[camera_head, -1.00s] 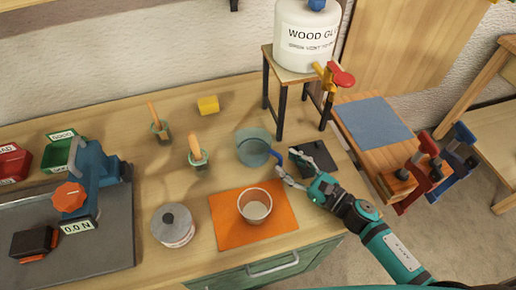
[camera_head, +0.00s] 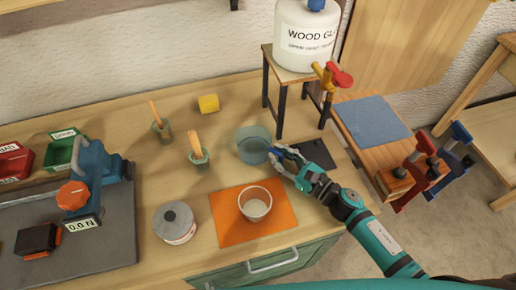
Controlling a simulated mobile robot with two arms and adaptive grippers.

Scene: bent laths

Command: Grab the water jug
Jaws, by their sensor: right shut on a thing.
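The water jug (camera_head: 251,143) is a clear, bluish-green vessel with a blue handle on its right side. It stands upright on the workbench behind the orange mat. My right gripper (camera_head: 277,157) comes in from the lower right and is shut on the jug's handle, which its fingers partly cover. My left gripper is not in view.
A white cup (camera_head: 255,207) stands on the orange mat (camera_head: 225,222). A grey-lidded can (camera_head: 175,224) is left of it. Two small pots with wooden-handled tools (camera_head: 199,160) stand left of the jug. A stand (camera_head: 281,110) with a wood glue bottle (camera_head: 305,40) rises behind right.

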